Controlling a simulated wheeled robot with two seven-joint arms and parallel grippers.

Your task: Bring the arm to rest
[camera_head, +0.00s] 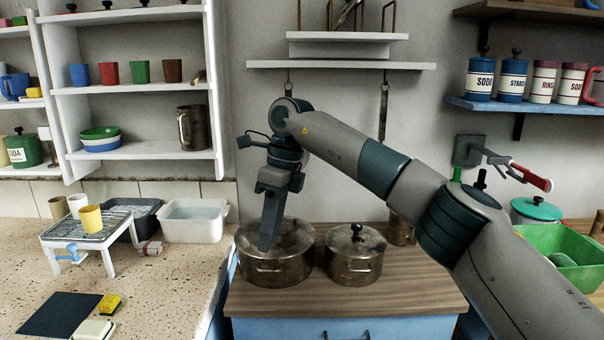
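My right arm reaches in from the lower right, bends at the upper middle and points its gripper (267,244) down. The fingers hang in front of or over the large metal pot (290,268) on the wooden counter; I cannot tell whether they touch it. The fingers show as one narrow dark shape, so their opening cannot be read. I see nothing held, though the tips blend into the pot. My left gripper is not in view.
A smaller lidded pot (354,262) stands right of the large one on the wooden counter (400,298). A white rack (75,237) with a yellow cup (91,219) and a white basin (195,221) stand left. A green tub (540,240) is at right. Shelves line the wall.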

